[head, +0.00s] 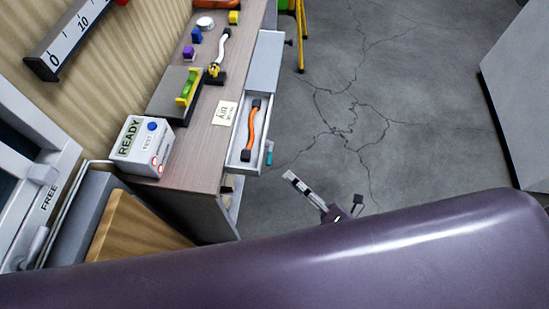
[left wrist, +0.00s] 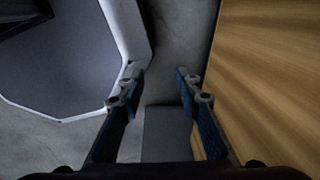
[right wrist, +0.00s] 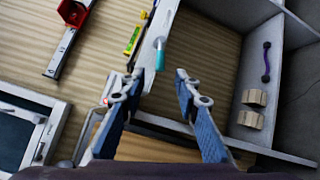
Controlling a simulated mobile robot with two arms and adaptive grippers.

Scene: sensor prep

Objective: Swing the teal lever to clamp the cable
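The teal lever (head: 269,153) shows in the head view as a small teal piece on the right side of the open drawer (head: 237,150). In the right wrist view the lever (right wrist: 160,45) stands out just beyond my fingertips, lined up with the gap between them. My right gripper (head: 325,189) is open and empty, below and right of the lever in the head view; its two fingers (right wrist: 160,78) are apart. An orange cable (head: 252,130) with dark ends lies in the drawer. My left gripper (left wrist: 158,80) is open and empty beside a wooden panel, outside the head view.
The desk (head: 208,113) holds a READY box (head: 137,148), a green-and-yellow piece (head: 187,87), a white cable (head: 222,46) and small blocks. A shelf with wooden blocks (right wrist: 254,97) shows in the right wrist view. Cracked floor (head: 420,100) right of the drawer is clear.

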